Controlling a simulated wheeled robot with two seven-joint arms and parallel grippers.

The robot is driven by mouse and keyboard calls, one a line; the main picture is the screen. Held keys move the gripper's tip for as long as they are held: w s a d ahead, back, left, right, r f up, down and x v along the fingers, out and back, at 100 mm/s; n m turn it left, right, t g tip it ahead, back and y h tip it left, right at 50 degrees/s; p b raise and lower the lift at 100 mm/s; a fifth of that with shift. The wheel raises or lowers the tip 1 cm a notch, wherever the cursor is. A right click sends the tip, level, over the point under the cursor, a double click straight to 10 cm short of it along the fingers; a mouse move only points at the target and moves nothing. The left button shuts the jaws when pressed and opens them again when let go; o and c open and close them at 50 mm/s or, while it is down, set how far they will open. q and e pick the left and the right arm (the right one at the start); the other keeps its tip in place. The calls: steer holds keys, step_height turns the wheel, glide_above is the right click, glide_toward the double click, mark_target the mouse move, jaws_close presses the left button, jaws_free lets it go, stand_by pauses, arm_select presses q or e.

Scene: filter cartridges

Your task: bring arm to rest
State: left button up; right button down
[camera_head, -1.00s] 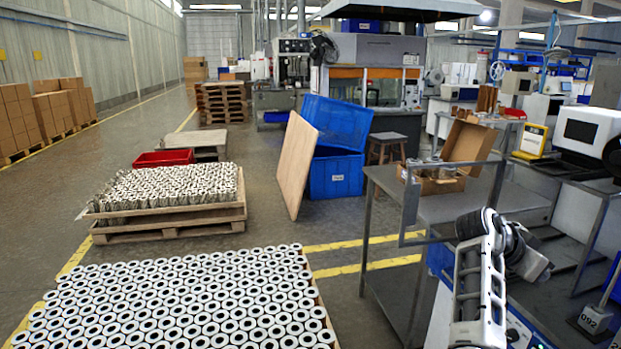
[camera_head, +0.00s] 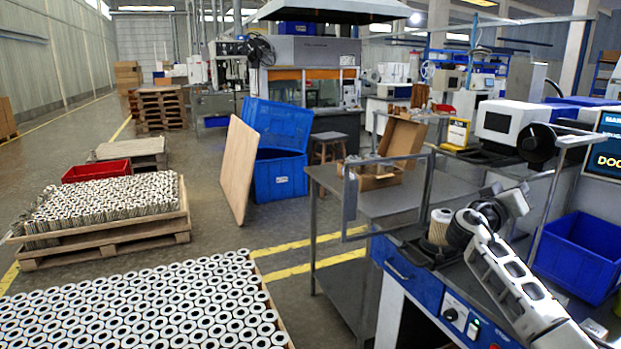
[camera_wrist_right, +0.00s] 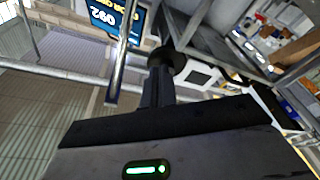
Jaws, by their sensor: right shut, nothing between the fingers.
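My right arm (camera_head: 515,285) comes in from the lower right of the head view and is bent over the blue workstation (camera_head: 405,271). The gripper itself is hard to make out there. In the right wrist view my right gripper (camera_wrist_right: 160,82) shows as dark fingers that are together, with nothing held. My left gripper is not in view.
A grey metal table (camera_head: 385,200) with an upright frame and an open cardboard box (camera_head: 400,140) stands behind the workstation. A blue bin (camera_head: 580,255) and a screen (camera_head: 608,150) are at the right. Pallets of cartridges (camera_head: 150,305) fill the left. Floor is clear between.

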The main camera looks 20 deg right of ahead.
steer(key=w+a+f+n+t+y, duration=0.4)
steer(key=w+a+n+t+y, duration=0.8)
steer(key=w+y, duration=0.15)
steer(key=s+a+f+n+g+y, duration=0.1)
steer(key=s+a+f+y, duration=0.15)
steer(key=a+f, duration=0.55)
steer(key=s+a+f+g+y, duration=0.15)
steer(key=s+a+f, duration=0.35)
steer(key=f, duration=0.5)
steer(key=s+a+f+g+y, duration=0.2)
steer(key=s+a+f+y, duration=0.1)
steer(key=s+a+f, duration=1.05)
steer(key=s+a+m+g+y, duration=0.1)
steer(key=s+a+m, duration=0.1)
steer(key=s+a, duration=0.7)
steer(key=s, duration=0.4)
steer(key=shift+a+y, duration=0.25)
steer(key=shift+y, duration=0.1)
